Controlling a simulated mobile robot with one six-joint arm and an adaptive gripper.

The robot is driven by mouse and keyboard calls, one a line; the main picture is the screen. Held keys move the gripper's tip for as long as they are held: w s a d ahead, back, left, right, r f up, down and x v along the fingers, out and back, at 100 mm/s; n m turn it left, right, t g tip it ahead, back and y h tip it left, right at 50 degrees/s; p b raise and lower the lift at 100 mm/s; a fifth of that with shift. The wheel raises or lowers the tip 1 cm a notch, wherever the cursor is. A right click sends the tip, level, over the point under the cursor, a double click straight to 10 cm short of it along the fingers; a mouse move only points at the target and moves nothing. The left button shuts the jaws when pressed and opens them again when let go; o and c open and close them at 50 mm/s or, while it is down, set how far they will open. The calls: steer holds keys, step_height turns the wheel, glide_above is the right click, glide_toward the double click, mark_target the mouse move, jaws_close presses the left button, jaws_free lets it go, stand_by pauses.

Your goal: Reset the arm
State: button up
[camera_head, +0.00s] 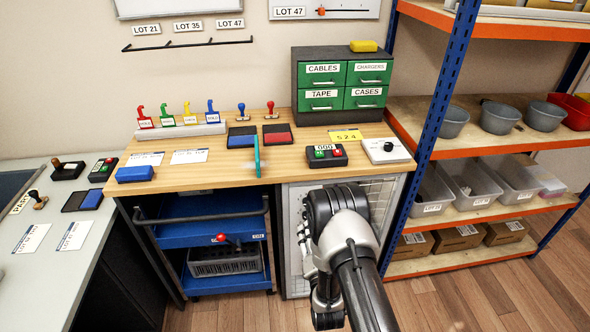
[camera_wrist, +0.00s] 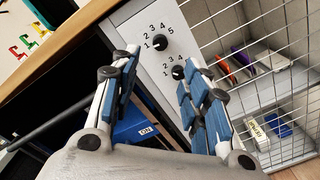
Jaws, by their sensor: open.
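My arm shows in the head view in front of the wooden workbench (camera_head: 205,177), folded low at the bench's front right. My gripper (camera_wrist: 155,92) shows in the wrist view with its two blue-padded fingers spread apart and nothing between them. Beyond the fingers is a grey panel with two black knobs (camera_wrist: 160,42) and numbers around them.
A wire-mesh cage (camera_wrist: 262,60) stands beside the panel. A blue cart (camera_head: 205,211) is under the bench at left. A blue-posted shelf (camera_head: 430,100) stands close at right. The bench holds a green drawer unit (camera_head: 343,77), a counter box (camera_head: 326,155) and stamps. Wooden floor (camera_head: 480,285) is clear at front right.

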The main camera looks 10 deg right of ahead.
steer(key=shift+w+r, duration=0.1)
steer(key=w+r+m+g, duration=0.3)
steer(key=w+r+m, duration=0.25)
steer(key=r, duration=0.55)
steer(key=s+r+m+g, duration=0.3)
steer(key=s+r+m, duration=0.35)
steer(key=r, duration=0.45)
steer(key=s+r+m+g, duration=0.2)
steer(key=s+m, duration=0.3)
steer(key=s, duration=0.6)
steer(key=s+r+m+g, duration=0.2)
steer(key=s+m, duration=0.3)
steer(key=s, duration=0.7)
steer(key=s+r+m+g, duration=0.3)
steer(key=s+r+m, duration=0.1)
steer(key=s, duration=0.7)
steer(key=shift+s+d+r+m, duration=0.2)
steer(key=shift+d+r+m, duration=0.1)
steer(key=shift+m, duration=0.1)
